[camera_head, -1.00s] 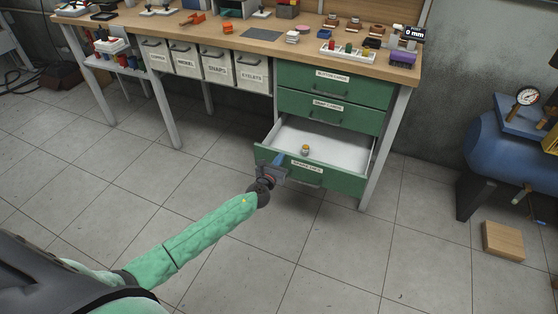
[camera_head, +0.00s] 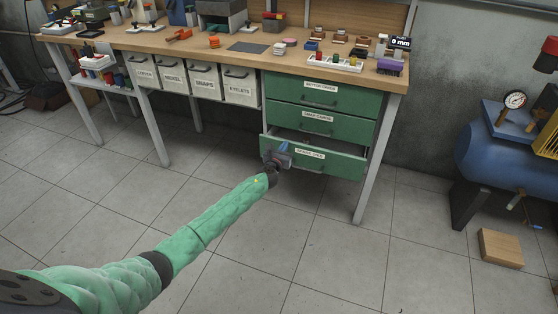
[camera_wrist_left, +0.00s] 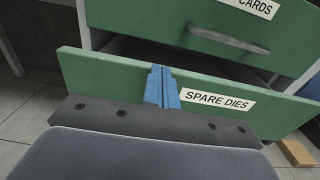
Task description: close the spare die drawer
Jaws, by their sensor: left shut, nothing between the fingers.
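The spare die drawer (camera_head: 338,162) is the lowest green drawer under the bench. It stands slightly open, with a dark gap above its front. Its white label reads SPARE DIES in the left wrist view (camera_wrist_left: 274,118). My left gripper (camera_head: 284,147) is at the left part of the drawer front, left of the label. In the left wrist view its blue fingers (camera_wrist_left: 161,86) are together and empty, up against the drawer front near its top edge. My right gripper is in neither view.
Two closed green drawers sit above, the upper one (camera_head: 345,97) under the worktop (camera_head: 240,58). Labelled bins (camera_head: 205,83) hang left of them. A metal bench leg (camera_head: 377,160) stands at the right. A blue tank (camera_head: 490,155) and a wooden block (camera_head: 501,248) are further right. The floor in front is clear.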

